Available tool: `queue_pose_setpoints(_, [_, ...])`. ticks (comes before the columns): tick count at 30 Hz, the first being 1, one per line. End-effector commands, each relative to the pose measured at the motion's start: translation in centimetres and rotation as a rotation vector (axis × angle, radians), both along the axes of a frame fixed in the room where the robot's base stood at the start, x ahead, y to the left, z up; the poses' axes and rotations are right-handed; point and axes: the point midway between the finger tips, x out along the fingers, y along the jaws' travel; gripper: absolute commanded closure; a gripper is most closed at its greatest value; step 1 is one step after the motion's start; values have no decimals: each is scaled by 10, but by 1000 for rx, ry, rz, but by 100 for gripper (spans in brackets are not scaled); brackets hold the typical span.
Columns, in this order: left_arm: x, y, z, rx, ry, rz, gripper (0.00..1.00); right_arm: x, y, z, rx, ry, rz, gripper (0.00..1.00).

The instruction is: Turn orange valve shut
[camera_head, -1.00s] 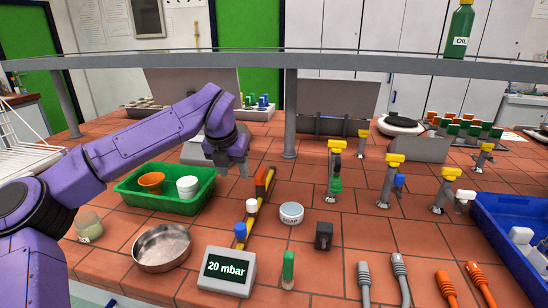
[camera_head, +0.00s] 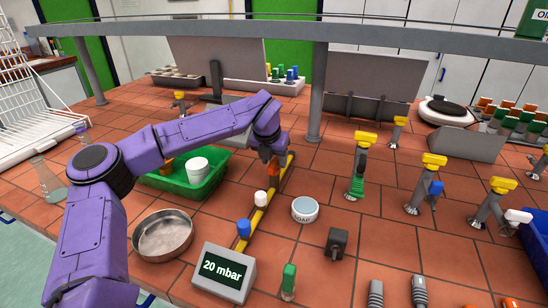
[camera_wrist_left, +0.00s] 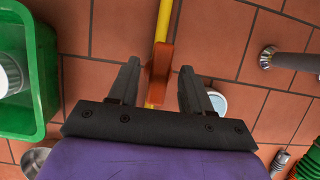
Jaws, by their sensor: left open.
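The orange valve handle (camera_head: 274,169) sits on the yellow pipe (camera_head: 270,206) at its far part, partly hidden by my left gripper (camera_head: 266,154) in the head view. In the left wrist view my left gripper (camera_wrist_left: 160,68) is open, with one finger on each side of the orange handle (camera_wrist_left: 160,72). Small gaps show between the handle and both fingers there. The handle looks lined up with the yellow pipe (camera_wrist_left: 163,20). My right gripper is not in view.
A white valve (camera_head: 261,197) and a blue valve (camera_head: 244,228) stand nearer on the pipe, by a "20 mbar" display (camera_head: 223,268). A green tray (camera_head: 207,183) is left, a soap tin (camera_head: 305,209) right. A metal post (camera_head: 317,90) stands behind.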

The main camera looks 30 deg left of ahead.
Motion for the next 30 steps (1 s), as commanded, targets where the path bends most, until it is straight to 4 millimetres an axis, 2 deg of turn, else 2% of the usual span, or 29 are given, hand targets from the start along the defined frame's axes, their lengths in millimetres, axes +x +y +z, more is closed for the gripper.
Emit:
queue_pose_setpoints(3, [3, 1, -8, 0, 0, 0, 51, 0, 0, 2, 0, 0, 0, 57])
queue_pose_setpoints(10, [4, 1, -10, 0, -1, 0, 51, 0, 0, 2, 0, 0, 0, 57])
queue_pose_setpoints(11, [4, 1, -10, 1, -1, -1, 54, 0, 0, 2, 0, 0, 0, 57])
queue_pose_setpoints(15, [4, 1, -10, 0, 0, -1, 100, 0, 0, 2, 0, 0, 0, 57])
queue_pose_setpoints(30, [3, 1, -11, 0, 6, -47, 100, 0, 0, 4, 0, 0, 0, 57])
